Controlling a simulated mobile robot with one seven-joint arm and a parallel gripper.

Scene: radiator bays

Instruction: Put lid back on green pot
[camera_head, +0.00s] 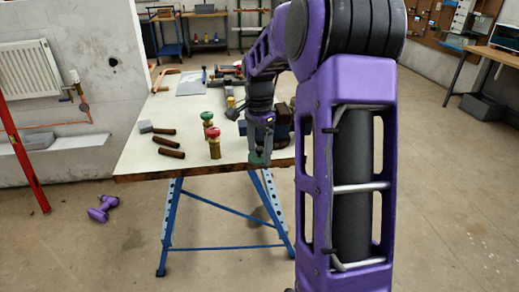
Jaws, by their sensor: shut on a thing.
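My gripper (262,151) points down at the front right of the workbench top. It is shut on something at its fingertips. A small dark green thing (257,160) shows right at and below the fingertips, close to the bench's front edge. It is too small and too covered to tell whether it is the green pot, its lid or both together. No separate lid can be made out elsewhere on the bench. My arm hides the right part of the bench.
The pale workbench (135,158) stands on blue trestles. A red-topped valve (214,141) and a green-topped valve (207,122) stand left of my gripper. A hammer-like tool (156,129) and dark-handled pieces (171,153) lie further left. Dark blocks (283,120) sit behind the gripper.

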